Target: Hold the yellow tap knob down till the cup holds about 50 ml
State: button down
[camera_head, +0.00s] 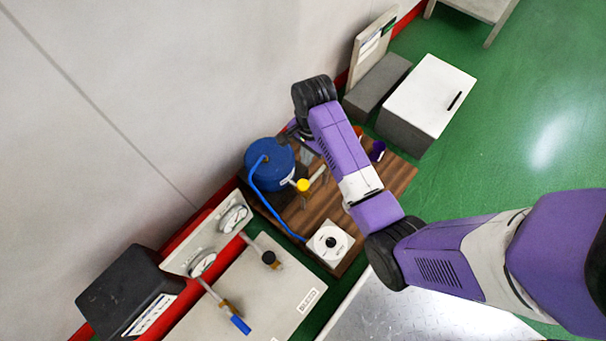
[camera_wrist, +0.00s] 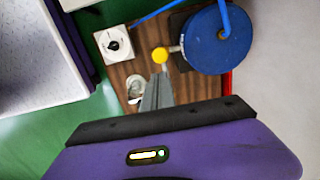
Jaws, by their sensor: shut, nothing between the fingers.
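The yellow tap knob (camera_head: 303,185) sits on the spout of the blue tank (camera_head: 268,165) on a wooden board; the knob also shows in the wrist view (camera_wrist: 160,55), beside the tank (camera_wrist: 222,45). My gripper (camera_wrist: 160,72) is shut and empty, its grey fingertips right by the knob in the wrist view; I cannot tell whether they touch it. A clear cup (camera_wrist: 134,86) stands on the board, partly behind the fingers. Its liquid level cannot be read. In the head view the cup is not clearly visible.
A white box with a black dial (camera_head: 330,243) stands on the board, with a blue hose running to the tank. A purple item (camera_head: 377,150) lies at the board's far side. A panel with gauges (camera_head: 233,218) and a white-topped box (camera_head: 428,95) flank the board.

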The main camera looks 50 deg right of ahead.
aim_at(305, 184)
jog(key=f+b, duration=0.2)
jog(key=f, duration=0.2)
jog(key=f+b, duration=0.2)
jog(key=f, duration=0.3)
jog(key=f+b, duration=0.2)
jog(key=f, duration=0.3)
jog(key=shift+w+a, duration=0.1)
jog(key=shift+a, duration=0.15)
jog(key=shift+f, duration=1.1)
dwell(1.6)
